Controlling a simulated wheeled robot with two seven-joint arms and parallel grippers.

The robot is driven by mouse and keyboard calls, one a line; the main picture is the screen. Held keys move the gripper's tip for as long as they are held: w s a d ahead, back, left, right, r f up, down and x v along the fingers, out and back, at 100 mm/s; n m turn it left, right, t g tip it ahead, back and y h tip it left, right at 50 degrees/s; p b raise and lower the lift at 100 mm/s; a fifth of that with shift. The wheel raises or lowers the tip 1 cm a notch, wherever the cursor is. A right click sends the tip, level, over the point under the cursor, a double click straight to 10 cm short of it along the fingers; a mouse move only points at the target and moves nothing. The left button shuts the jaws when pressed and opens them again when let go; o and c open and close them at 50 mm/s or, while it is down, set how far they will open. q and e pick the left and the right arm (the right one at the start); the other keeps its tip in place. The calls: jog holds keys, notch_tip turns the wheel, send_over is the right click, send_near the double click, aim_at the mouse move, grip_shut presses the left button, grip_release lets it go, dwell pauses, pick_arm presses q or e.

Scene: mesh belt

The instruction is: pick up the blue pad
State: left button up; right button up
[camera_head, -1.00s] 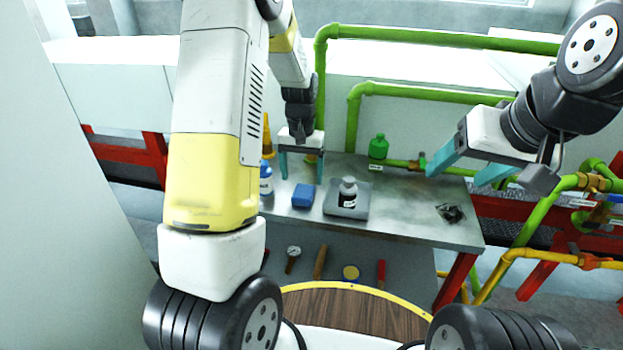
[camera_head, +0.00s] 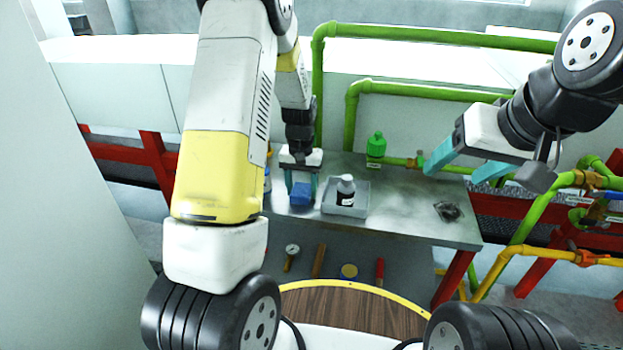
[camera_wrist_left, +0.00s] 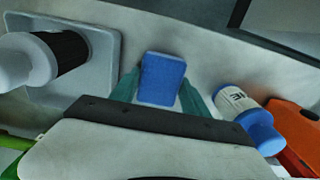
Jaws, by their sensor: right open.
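The blue pad (camera_head: 301,194) is a small block on the metal table. In the left wrist view the pad (camera_wrist_left: 161,79) shows between my left gripper's two teal fingers. My left gripper (camera_head: 301,186) points down at the pad, with a finger at each side; it also shows in the left wrist view (camera_wrist_left: 161,95). The fingers are close to the pad's sides, but I cannot tell whether they press on it. The pad seems to rest on the table. My right gripper (camera_head: 462,165) is open and empty above the table's right part.
A grey tray (camera_head: 361,208) holding a white-and-black bottle (camera_head: 345,190) is just right of the pad. A blue-and-white bottle (camera_wrist_left: 248,115) stands on the pad's other side. A green bottle (camera_head: 376,146) is at the back. A dark object (camera_head: 448,211) lies at right.

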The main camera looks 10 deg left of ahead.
aim_at(302, 189)
pick_arm(q)
jog(key=shift+c, duration=0.7)
jog(key=shift+r, duration=0.1)
notch_tip(302, 189, up, 4)
jog(key=shift+f, duration=0.25)
jog(key=s+d+r, duration=0.1)
jog(key=s+d, duration=0.1)
jog(key=s, duration=1.4)
jog(key=shift+d+r, duration=0.15)
jog(key=shift+d, duration=0.05)
